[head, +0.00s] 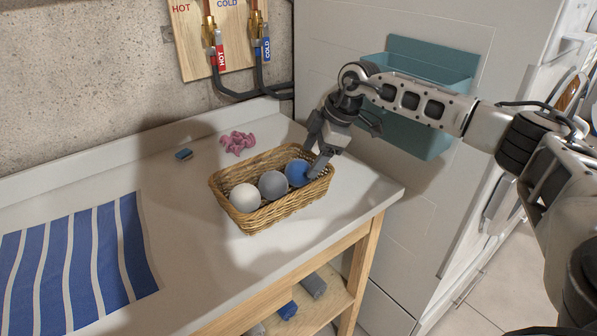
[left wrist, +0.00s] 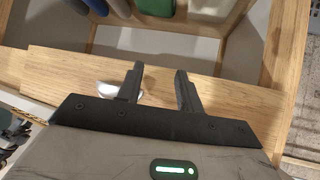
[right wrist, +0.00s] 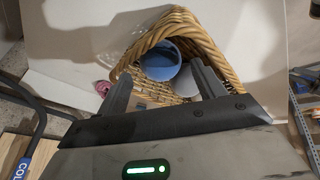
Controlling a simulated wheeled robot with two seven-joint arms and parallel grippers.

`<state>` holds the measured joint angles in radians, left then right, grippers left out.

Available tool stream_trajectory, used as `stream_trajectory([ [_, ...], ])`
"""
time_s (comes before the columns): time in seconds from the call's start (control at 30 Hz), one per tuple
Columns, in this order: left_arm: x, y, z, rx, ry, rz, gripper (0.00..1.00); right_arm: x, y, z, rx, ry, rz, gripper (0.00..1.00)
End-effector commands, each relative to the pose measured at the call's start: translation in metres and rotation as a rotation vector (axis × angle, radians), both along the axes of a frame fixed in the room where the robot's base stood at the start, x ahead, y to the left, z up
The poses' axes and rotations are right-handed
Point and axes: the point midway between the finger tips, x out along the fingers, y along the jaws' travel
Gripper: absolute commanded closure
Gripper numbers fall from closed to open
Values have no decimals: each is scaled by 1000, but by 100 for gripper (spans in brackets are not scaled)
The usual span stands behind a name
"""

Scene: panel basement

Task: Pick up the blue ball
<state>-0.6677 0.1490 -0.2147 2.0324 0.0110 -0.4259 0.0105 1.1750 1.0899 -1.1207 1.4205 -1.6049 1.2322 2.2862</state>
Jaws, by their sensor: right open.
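The blue ball (head: 296,171) sits at the right end of a wicker basket (head: 252,223) on the countertop, beside a grey ball (head: 272,185) and a white ball (head: 245,198). My right gripper (head: 316,165) is open at the basket's right end, with its fingers pointing down close by the blue ball and partly in front of it. In the right wrist view the blue ball (right wrist: 160,61) shows beyond and between the open fingers (right wrist: 162,82), apparently not gripped. My left gripper (left wrist: 160,69) shows only in its own wrist view, open and empty near a wooden edge.
A pink cloth (head: 237,142) and a small blue block (head: 184,154) lie behind the basket. A blue-striped cloth (head: 80,262) covers the counter's left. A teal bin (head: 424,70) is on the right wall. Rolled items (head: 313,284) lie on the wooden shelf below.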

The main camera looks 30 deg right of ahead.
Motion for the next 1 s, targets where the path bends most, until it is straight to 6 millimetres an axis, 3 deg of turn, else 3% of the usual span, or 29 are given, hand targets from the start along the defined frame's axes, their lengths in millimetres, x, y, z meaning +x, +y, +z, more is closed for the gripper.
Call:
stream_trajectory([
  [0.17, -1, 1, 1, 2, 4, 1, 64, 5, 5, -9, 1, 0, 1, 31],
  [0.43, 0, 2, 3, 5, 7, 5, 64, 19, 17, -43, 2, 1, 0, 31],
  [0.73, 5, 1, 6, 2, -6, 8, 64, 21, 18, -50, 2, -1, 0, 31],
  [0.77, 5, 1, 7, 2, -6, 8, 64, 21, 18, -50, 2, -1, 0, 34],
  [0.87, 5, 1, 7, 2, -6, 8, 64, 21, 18, -49, 2, -1, 0, 62],
  [1.0, 5, 1, 7, 2, -6, 8, 64, 21, 18, -49, 3, -1, 1, 64],
])
